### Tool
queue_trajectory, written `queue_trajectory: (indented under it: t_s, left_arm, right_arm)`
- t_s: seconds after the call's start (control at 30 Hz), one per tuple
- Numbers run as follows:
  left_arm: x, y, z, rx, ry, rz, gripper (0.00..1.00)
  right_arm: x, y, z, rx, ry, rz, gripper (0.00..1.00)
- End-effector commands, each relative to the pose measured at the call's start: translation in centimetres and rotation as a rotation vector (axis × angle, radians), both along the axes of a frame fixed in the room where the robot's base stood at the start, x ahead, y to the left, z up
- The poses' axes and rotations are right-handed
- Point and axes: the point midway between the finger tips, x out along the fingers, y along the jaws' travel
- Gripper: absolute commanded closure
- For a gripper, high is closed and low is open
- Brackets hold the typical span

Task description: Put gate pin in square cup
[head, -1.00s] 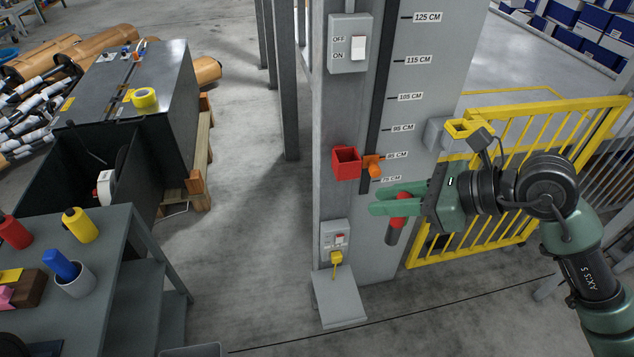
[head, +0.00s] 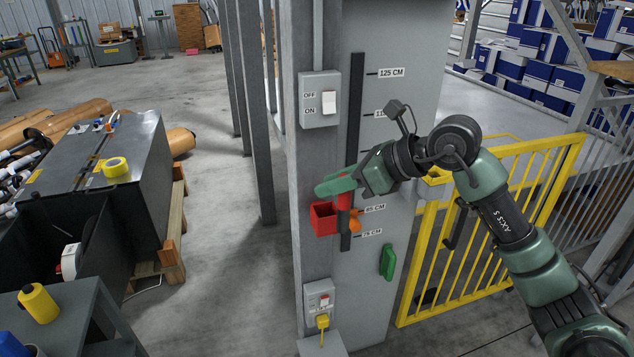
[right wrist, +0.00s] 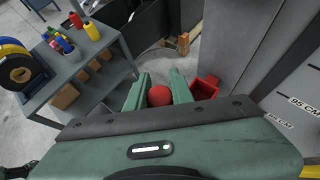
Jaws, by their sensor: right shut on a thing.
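The gate pin (head: 344,201), with a red head, is held in my right gripper (head: 338,184) and hangs below its fingers. In the right wrist view, its round red head (right wrist: 160,96) sits between the two fingers (right wrist: 159,88). The red square cup (head: 323,219) is fixed low on the grey post, its open top facing up. The pin is above and slightly right of the cup in the head view, apart from its opening as far as I can see. In the right wrist view, the cup (right wrist: 205,88) is just right of the fingers. My left gripper is out of view.
An orange pointer (head: 355,220) sits beside the cup on the post's height scale. A switch box (head: 319,99) is above, and a green handle (head: 388,262) is at lower right. The yellow gate (head: 490,230) stands right of the post. A grey workbench (head: 85,320) is at lower left.

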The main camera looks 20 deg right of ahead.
Motion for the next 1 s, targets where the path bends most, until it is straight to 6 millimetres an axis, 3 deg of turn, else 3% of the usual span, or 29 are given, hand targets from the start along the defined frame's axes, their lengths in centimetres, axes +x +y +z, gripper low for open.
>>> queue_trajectory:
  t_s: [0.2,0.43,0.53,1.0]
  left_arm:
    - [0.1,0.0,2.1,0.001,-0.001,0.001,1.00]
    - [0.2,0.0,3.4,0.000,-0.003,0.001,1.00]
    - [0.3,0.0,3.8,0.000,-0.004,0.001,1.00]
    - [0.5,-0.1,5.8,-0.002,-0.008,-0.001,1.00]
  right_arm:
    - [5.8,0.3,0.6,0.006,-0.001,0.001,1.00]
    - [10.4,0.5,0.4,0.002,-0.001,0.002,1.00]
    - [10.0,0.4,-1.9,0.001,0.002,0.001,1.00]
    - [10.3,0.4,-6.6,0.003,0.000,0.000,1.00]
